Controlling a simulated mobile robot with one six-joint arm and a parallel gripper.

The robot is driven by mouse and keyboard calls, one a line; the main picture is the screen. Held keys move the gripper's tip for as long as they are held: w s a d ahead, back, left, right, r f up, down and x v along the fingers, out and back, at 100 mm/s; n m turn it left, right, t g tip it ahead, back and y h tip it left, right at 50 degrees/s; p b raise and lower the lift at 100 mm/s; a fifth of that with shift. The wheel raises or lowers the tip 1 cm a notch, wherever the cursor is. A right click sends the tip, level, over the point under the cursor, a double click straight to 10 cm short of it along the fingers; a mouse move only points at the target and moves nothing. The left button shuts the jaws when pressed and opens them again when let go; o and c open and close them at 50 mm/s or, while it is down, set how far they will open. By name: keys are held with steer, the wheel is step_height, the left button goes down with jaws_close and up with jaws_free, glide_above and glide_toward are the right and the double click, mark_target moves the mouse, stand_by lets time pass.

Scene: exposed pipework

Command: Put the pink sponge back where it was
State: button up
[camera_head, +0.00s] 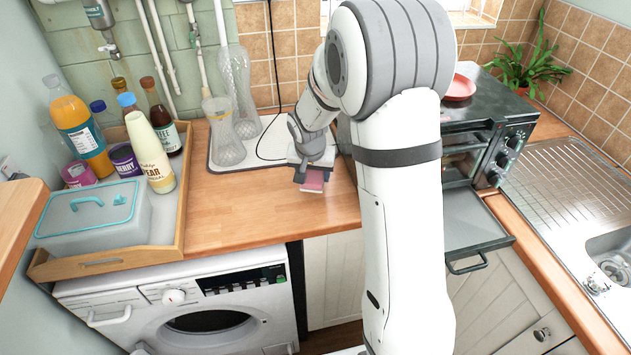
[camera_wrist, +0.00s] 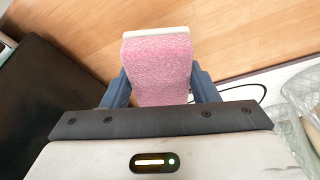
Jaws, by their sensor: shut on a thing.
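The pink sponge (camera_head: 314,180) is held below my gripper (camera_head: 311,172) over the wooden counter (camera_head: 255,215), in front of the white tray. In the wrist view the pink sponge (camera_wrist: 160,65) sits between the two blue fingers of my gripper (camera_wrist: 160,85); it has a pale layer along its far edge. The fingers press its sides. I cannot tell whether the sponge touches the counter. Part of my arm hides the counter to the right in the head view.
A white tray (camera_head: 216,158) with clear glass vases (camera_head: 224,140) is behind left. A wooden tray (camera_head: 180,215) of bottles and a lidded box stands left. A toaster oven (camera_head: 490,125) with its door open is right. Bare counter lies left of my gripper.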

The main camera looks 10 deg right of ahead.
steer(key=shift+s+f, duration=0.1)
steer(key=shift+f, duration=1.8)
steer(key=shift+f, duration=0.2)
steer(key=o, duration=1)
steer(key=shift+o, duration=0.2)
steer(key=shift+r, duration=0.2)
